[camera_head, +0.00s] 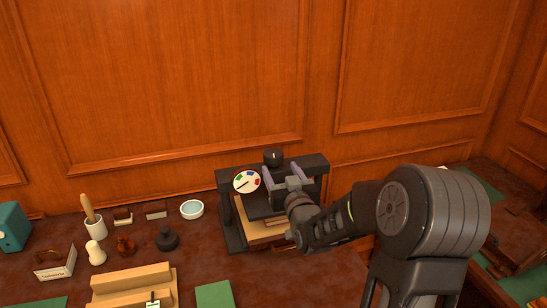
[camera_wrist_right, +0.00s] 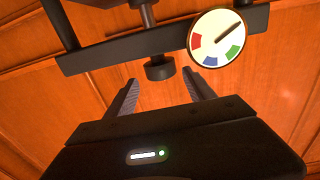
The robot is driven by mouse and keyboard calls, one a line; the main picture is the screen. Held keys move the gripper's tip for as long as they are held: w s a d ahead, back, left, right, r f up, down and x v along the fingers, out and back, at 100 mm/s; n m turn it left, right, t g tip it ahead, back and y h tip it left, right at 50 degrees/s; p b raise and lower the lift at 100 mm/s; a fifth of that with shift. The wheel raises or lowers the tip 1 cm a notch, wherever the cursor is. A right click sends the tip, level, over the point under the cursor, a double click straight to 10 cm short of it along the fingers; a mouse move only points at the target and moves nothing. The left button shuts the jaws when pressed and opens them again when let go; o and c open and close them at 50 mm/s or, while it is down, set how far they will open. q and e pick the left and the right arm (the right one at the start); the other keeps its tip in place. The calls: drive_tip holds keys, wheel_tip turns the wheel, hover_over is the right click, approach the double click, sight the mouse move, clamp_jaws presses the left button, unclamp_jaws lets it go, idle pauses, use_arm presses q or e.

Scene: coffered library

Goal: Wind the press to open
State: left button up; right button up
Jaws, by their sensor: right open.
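The press (camera_head: 232,222) is a black frame on the desk by the wall. A round white dial (camera_head: 246,181) with green, blue and red patches and a dark needle is on its front. A black knob (camera_head: 274,157) stands on top of the crossbar. My right gripper (camera_head: 283,174) is open in front of the crossbar, close to the knob. In the right wrist view the knob (camera_wrist_right: 160,68) shows between the two open fingers (camera_wrist_right: 160,77), near their tips, with no visible grip. The dial (camera_wrist_right: 216,38) is at upper right there. My left gripper is out of view.
Wooden boards (camera_head: 262,235) lie inside the press. To the left stand a white bowl (camera_head: 192,209), a black stamp-like object (camera_head: 167,239), a white pot (camera_head: 95,228) and a wooden stepped block (camera_head: 130,284). The panelled wall (camera_head: 180,90) rises close behind.

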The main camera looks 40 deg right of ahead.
sight(278, 162)
drive_tip(key=p+x, duration=0.1)
drive_tip(key=x, duration=0.6)
drive_tip(key=shift+w+d+p, duration=0.15)
drive_tip(key=shift+w+p, duration=0.25)
drive_tip(key=shift+c, duration=0.2)
drive_tip(key=c, duration=1.1)
drive_tip(key=shift+o, duration=0.2)
drive_tip(key=y+b, duration=0.1)
drive_tip(key=b, duration=0.1)
drive_tip(key=n+y+b, duration=0.1)
drive_tip(key=b, duration=0.1)
drive_tip(key=shift+d+f+t+b, duration=0.1)
drive_tip(key=shift+f+t+b, duration=0.15)
drive_tip(key=shift+t+b, duration=0.1)
drive_tip(key=shift+r+n+y+b, duration=0.1)
drive_tip(key=shift+n+y+b, duration=0.2)
drive_tip(key=shift+n+b, duration=0.1)
drive_tip(key=shift+r, duration=0.2)
